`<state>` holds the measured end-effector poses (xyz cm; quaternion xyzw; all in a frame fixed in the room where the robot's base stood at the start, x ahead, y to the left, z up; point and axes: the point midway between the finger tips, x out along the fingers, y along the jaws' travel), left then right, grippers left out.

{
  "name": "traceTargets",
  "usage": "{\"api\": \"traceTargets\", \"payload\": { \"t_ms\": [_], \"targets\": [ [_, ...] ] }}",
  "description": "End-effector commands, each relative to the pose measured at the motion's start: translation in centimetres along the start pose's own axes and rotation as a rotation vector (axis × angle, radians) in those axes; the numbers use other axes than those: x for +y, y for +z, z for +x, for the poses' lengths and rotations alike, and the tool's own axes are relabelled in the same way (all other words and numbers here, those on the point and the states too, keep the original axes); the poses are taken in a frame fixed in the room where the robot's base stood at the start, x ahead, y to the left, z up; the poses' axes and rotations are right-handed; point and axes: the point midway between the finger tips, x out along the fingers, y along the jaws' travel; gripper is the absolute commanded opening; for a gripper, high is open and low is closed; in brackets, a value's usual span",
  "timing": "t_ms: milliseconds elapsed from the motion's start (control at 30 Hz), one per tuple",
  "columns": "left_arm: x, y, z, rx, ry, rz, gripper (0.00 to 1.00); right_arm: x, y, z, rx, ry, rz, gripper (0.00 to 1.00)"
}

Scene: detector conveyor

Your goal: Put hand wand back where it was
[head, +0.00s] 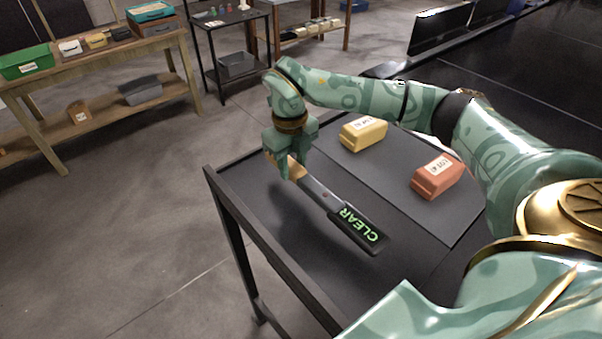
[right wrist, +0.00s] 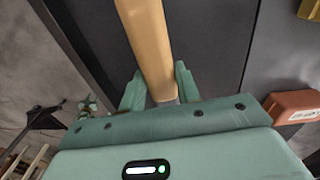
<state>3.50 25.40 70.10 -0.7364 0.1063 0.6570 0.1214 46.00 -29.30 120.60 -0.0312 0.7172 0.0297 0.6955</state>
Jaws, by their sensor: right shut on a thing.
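The hand wand (head: 326,200) has a tan handle and a dark paddle that reads CLEAR in green letters. My right gripper (head: 285,172) is shut on its handle near the left edge of the black table (head: 262,203). The paddle points toward the lower right of the head view, over the table top; whether it touches the surface I cannot tell. In the right wrist view the tan handle (right wrist: 146,45) runs up between the two fingers (right wrist: 158,88). My left gripper is not in view.
A yellow box (head: 363,135) and an orange box (head: 437,180) stand on a grey mat (head: 396,190) on the table. A wooden bench (head: 100,58) with bins and a black cart (head: 225,25) stand behind. A dark conveyor (head: 510,60) is at the upper right.

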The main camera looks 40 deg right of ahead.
Motion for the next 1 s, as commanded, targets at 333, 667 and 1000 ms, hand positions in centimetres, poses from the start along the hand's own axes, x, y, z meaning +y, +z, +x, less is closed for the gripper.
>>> {"api": "traceTargets", "payload": {
  "t_ms": [333, 667, 1000],
  "targets": [
    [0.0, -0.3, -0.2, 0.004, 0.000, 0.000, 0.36, -2.6, 1.0, 3.1, -0.002, 0.002, 0.001, 0.00],
    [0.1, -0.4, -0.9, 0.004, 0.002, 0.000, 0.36, -3.0, 1.2, 6.8, -0.001, 0.001, 0.000, 0.00],
    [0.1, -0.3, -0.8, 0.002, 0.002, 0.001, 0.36, -3.0, 1.2, 7.0, -0.001, 0.000, 0.000, 0.54]
  ]
}}
